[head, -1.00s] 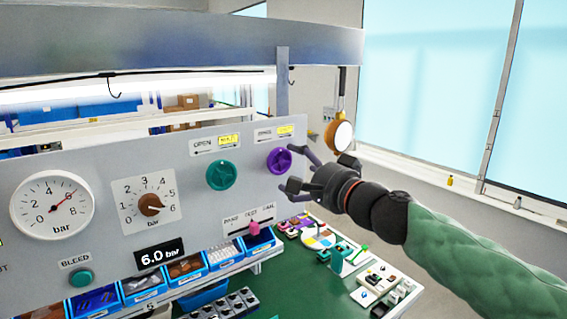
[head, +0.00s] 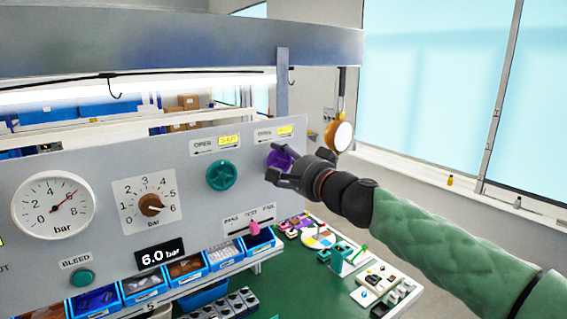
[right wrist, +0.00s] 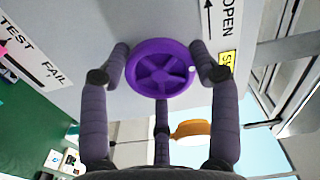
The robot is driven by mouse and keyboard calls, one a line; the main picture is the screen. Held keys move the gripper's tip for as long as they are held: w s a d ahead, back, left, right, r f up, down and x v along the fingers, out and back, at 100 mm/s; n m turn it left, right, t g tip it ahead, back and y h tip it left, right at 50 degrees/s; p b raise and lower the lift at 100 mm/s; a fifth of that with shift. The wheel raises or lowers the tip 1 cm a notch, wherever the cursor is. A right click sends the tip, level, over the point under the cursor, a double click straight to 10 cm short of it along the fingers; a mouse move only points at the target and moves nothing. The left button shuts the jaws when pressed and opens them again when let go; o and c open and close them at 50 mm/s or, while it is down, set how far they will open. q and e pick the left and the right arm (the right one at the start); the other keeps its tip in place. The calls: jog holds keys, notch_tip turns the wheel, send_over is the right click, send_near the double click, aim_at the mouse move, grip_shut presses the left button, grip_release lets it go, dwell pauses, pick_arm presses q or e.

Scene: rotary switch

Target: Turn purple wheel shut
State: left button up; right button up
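The purple wheel (head: 279,159) is mounted on the right end of the grey panel (head: 110,165), under an OPEN label and a yellow label. My right gripper (head: 276,163) is at the wheel and partly covers it in the head view. In the right wrist view the purple wheel (right wrist: 161,68) sits between the spread fingers of my right gripper (right wrist: 163,68). A finger is on each side, close to the rim; whether they touch it I cannot tell. A third finger is below. A small white dot marks the wheel's right rim. My left gripper is not in view.
A teal wheel (head: 221,175) is left of the purple one. A pink-handled switch (head: 254,228) is below. Gauges, a brown knob (head: 150,204) and a 6.0 bar display (head: 160,253) are further left. An orange-rimmed round object (head: 341,135) hangs behind my right gripper.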

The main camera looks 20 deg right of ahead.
jog(key=shift+d+r+m, duration=0.1)
jog(key=shift+r+m, duration=0.05)
jog(key=shift+m, duration=0.45)
jog(key=shift+c, duration=0.2)
jog(key=o, duration=1.1)
jog(key=shift+c, duration=0.2)
jog(key=shift+o, duration=0.4)
jog(key=shift+w+d, duration=0.1)
jog(key=v, duration=1.2)
